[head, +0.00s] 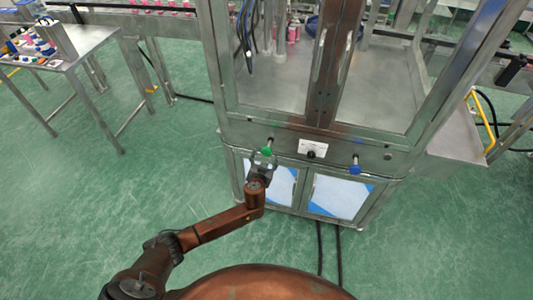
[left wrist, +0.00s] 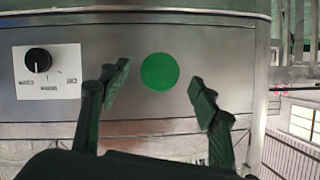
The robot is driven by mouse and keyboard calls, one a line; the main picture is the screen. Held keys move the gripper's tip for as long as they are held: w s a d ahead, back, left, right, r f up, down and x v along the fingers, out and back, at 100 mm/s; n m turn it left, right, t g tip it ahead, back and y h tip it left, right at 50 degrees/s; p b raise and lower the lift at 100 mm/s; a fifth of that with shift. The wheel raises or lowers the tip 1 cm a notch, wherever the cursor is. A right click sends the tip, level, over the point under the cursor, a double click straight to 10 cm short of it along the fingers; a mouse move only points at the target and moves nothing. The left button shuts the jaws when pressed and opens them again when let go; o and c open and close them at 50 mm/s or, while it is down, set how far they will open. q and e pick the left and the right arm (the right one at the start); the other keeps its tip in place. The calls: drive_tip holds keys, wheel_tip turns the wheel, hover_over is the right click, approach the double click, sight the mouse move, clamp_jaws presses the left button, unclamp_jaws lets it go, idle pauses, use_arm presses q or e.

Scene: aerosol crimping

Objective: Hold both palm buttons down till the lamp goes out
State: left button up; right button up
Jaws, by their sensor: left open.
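A green palm button (head: 267,151) sits on the left of the machine's steel front panel. A blue button (head: 355,169) sits further right on the same panel. My left gripper (head: 262,163) is right in front of the green button, with fingers apart and nothing between them. In the left wrist view the green button's round face (left wrist: 160,72) shows between the two open fingers (left wrist: 159,77); I cannot tell whether they touch it. My right gripper is not in view. I cannot make out a lit lamp.
A black selector knob (left wrist: 38,61) on a white label sits between the buttons. The steel cabinet (head: 316,134) has glazed doors above. A steel table (head: 75,50) with small coloured items stands at the left. The green floor (head: 110,200) is clear in front; dark cables run below the cabinet.

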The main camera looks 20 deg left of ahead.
sight(266, 153)
use_arm(q)
drive_tip(key=shift+x, duration=2.1)
drive_tip(key=shift+c, duration=0.6)
drive_tip(key=c, duration=1.2)
